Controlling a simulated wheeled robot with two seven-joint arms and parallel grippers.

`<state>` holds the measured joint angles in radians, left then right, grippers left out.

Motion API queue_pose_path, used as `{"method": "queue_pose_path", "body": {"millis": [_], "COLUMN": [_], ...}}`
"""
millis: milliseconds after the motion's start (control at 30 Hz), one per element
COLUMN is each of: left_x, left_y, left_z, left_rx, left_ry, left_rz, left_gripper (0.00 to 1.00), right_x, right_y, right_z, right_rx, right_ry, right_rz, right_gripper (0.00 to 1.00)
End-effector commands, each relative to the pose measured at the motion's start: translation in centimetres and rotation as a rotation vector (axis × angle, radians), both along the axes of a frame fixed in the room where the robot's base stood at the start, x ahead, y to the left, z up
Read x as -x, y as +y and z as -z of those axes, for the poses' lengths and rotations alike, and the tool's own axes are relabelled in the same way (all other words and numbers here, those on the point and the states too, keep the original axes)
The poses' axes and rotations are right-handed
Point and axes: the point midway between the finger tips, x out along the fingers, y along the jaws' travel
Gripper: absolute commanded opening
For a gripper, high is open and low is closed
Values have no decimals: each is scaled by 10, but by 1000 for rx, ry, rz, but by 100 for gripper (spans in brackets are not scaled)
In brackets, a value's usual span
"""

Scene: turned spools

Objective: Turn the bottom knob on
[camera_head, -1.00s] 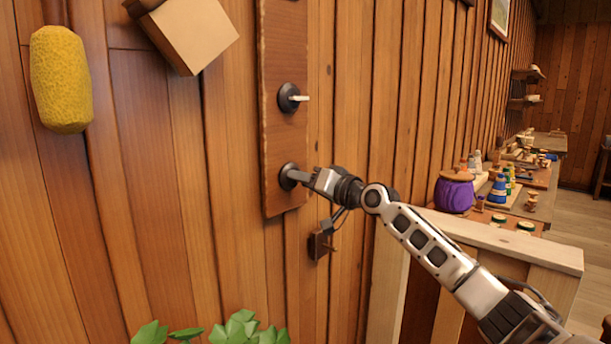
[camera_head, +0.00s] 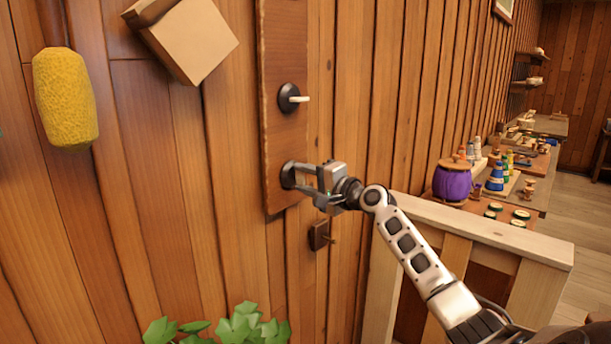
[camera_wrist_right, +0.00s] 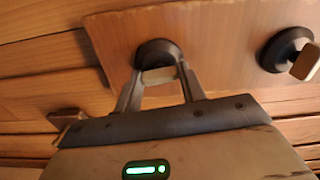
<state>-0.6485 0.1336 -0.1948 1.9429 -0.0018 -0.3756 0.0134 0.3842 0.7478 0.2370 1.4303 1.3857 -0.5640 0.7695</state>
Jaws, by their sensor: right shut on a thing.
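A wooden board (camera_head: 284,130) on the wall carries two dark round knobs, one above the other. The bottom knob (camera_head: 287,177) sits near the board's lower end. My right gripper (camera_head: 297,173) reaches it from the right and is shut on its bar. In the right wrist view, the bottom knob's dark base (camera_wrist_right: 158,51) shows beyond the fingers, and its pale bar (camera_wrist_right: 159,76) spans between the fingertips. The upper knob (camera_head: 289,97) has a light bar pointing right; it also shows in the right wrist view (camera_wrist_right: 286,50). My left gripper is not in view.
A small wooden wall fitting (camera_head: 318,235) is just below the gripper. A yellow roll (camera_head: 66,98) and a box (camera_head: 190,38) hang at left. Green leaves (camera_head: 240,325) are below. A bench (camera_head: 490,228) and a purple drum-like pot (camera_head: 452,181) stand at right.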

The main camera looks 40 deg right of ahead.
Motion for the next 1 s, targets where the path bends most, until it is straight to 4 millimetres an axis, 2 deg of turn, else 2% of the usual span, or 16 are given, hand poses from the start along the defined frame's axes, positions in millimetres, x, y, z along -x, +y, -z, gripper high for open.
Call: {"method": "queue_pose_path", "body": {"millis": [300, 833, 867, 900, 1000], "left_x": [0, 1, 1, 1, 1], "left_y": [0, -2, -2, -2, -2], "left_z": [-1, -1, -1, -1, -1], "left_rx": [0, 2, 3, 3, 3], "left_ry": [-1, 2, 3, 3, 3], "left_rz": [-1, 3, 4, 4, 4], "left_gripper": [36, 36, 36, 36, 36], "right_x": [0, 0, 0, 0, 0], "right_y": [-2, -2, -2, -2, -1], "right_z": [-2, -2, -2, -1, -1], "right_rx": [-110, -131, -131, -131, -130], "right_ry": [5, 7, 7, 7, 8], "right_rz": [5, 5, 5, 5, 3], "right_gripper": [17, 17, 48, 59, 62]}}
